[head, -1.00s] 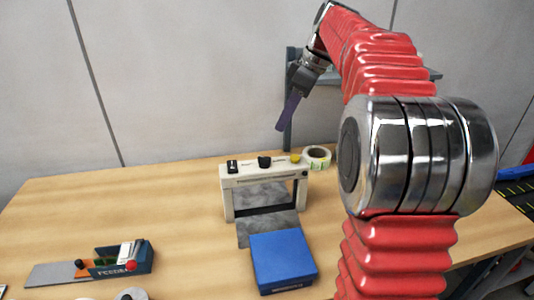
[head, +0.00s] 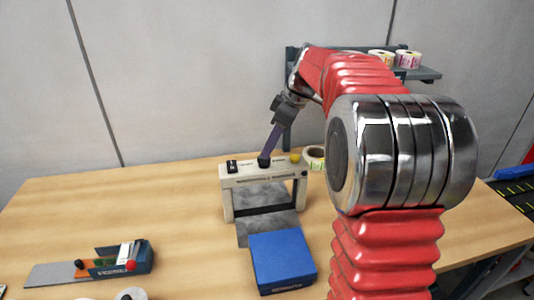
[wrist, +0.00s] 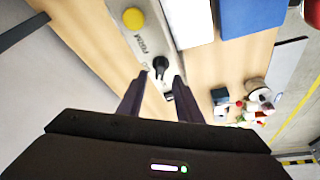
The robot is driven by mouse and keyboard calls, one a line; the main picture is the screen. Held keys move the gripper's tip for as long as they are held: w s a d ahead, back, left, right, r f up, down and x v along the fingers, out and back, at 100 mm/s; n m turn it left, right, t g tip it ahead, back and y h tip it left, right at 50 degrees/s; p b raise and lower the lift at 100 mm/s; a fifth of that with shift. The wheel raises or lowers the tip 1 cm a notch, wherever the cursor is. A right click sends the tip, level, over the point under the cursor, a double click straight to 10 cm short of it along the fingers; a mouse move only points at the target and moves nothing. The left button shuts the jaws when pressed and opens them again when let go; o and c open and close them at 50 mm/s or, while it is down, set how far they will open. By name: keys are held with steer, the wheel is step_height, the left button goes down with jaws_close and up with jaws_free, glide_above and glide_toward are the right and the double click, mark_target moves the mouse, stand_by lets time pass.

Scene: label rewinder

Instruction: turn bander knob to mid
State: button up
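The bander (head: 228,178) is a cream arch-shaped machine standing on the wooden table. Its black knob (head: 264,162) sits in the middle of the top beam, between a black switch (head: 232,167) and a yellow button (head: 295,158). In the wrist view, the knob (wrist: 160,66) lies just ahead of the gap between my fingertips. My gripper (wrist: 158,84) is open, with one dark finger on each side. In the head view, my gripper (head: 267,152) points down onto the knob from above. I cannot tell whether the fingers touch it.
A blue box (head: 282,262) stands in front of the bander. A label roll (head: 313,157) is beside it on the right, close to my arm. The feeder unit (head: 118,262) is at the front left. A shelf (head: 425,73) with rolls is behind.

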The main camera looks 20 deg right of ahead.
mark_target(264, 161)
steer(key=shift+x, duration=1.95)
jaws_close()
steer(key=shift+d, duration=0.15)
